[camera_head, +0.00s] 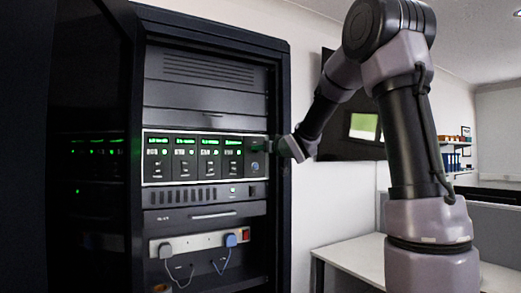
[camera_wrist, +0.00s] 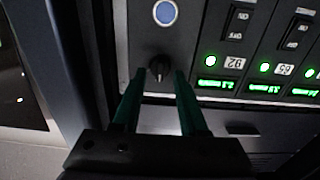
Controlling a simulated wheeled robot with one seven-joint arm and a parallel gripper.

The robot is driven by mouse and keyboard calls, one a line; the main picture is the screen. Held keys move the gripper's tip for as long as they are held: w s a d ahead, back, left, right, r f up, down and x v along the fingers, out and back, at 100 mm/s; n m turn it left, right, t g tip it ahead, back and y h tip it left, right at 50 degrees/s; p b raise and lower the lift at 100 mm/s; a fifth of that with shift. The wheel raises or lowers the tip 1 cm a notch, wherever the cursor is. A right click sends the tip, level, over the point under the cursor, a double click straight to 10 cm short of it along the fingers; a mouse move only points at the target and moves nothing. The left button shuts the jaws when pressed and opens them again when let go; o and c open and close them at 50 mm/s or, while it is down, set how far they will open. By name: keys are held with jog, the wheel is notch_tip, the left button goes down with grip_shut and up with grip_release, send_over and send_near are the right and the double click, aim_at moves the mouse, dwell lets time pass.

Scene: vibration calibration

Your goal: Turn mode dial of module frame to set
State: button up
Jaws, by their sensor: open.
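The module frame (camera_head: 255,187) is a light-edged panel in the black rack, holding several modules with green displays. In the wrist view, the mode dial (camera_wrist: 160,66) is a small dark knob on the grey end panel, below a round blue button (camera_wrist: 164,13). My gripper (camera_wrist: 155,76) is open, its two green fingers reaching toward the panel with the dial between their tips. I cannot tell whether the fingers touch the dial. In the head view my gripper (camera_head: 274,146) is at the frame's right end and hides the dial. The dial's markings are not readable.
The rack's open door stands at the left. Below the frame are a vented unit (camera_head: 210,194) and a power strip (camera_head: 198,243) with plugged cables. A white desk (camera_head: 350,259) stands right of the rack. In the wrist view, black switches (camera_wrist: 236,22) sit close right of the fingers.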

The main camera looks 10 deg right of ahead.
jog(key=shift+w+a, duration=0.15)
jog(key=shift+w, duration=0.3)
jog(key=shift+c, duration=0.3)
grip_shut()
jog(key=shift+m, duration=0.3)
jog(key=m, duration=1.1)
jog(key=shift+d+f, duration=0.1)
jog(key=shift+d, duration=0.1)
jog(key=shift+m, duration=0.3)
